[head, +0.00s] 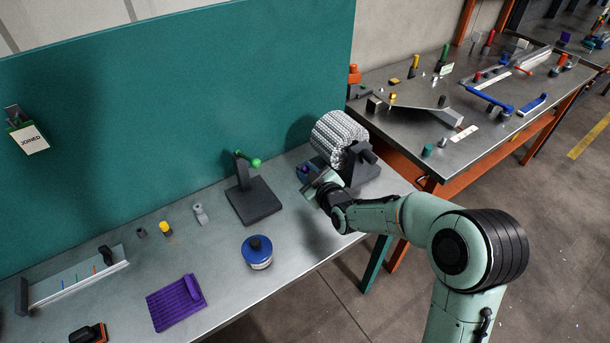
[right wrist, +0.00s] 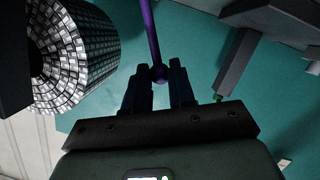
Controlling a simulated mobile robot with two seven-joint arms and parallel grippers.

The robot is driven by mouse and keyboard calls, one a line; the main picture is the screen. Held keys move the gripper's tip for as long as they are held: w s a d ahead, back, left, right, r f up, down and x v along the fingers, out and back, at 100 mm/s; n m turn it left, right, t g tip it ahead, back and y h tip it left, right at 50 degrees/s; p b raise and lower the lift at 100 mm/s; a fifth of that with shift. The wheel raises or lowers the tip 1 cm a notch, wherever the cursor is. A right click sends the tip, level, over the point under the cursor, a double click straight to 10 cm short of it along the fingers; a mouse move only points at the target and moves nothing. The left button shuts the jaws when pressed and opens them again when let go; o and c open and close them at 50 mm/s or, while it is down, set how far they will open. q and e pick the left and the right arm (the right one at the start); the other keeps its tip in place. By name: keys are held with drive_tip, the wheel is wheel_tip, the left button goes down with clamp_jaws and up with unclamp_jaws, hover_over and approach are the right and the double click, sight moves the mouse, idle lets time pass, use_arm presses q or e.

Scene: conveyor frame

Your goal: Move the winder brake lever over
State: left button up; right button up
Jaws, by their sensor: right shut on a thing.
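The winder carries a patterned grey-white roll (head: 338,136) on a dark stand (head: 362,168) at the right end of the bench. Its brake lever shows in the right wrist view as a thin purple rod (right wrist: 150,32) with a round purple knob (right wrist: 159,73). My right gripper (head: 318,186) is at the front left of the winder. In the right wrist view its fingers are shut on the knob, one on each side. In the head view the lever is mostly hidden by the gripper. My left gripper is not in view.
A dark stand (head: 254,203) with a green-knobbed lever (head: 254,162) stands left of the winder. A blue-lidded jar (head: 257,252), purple ribbed block (head: 176,302) and small grey bottle (head: 200,214) are on the bench. A teal panel (head: 180,110) rises behind.

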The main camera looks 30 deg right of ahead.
drive_tip(key=shift+d+r, duration=0.35)
drive_tip(key=shift+d, duration=0.55)
drive_tip(key=shift+w+d+r, duration=0.1)
drive_tip(key=shift+d, duration=0.55)
drive_tip(key=shift+w+d+r, duration=0.1)
drive_tip(key=shift+d, duration=0.5)
drive_tip(key=o, duration=0.9)
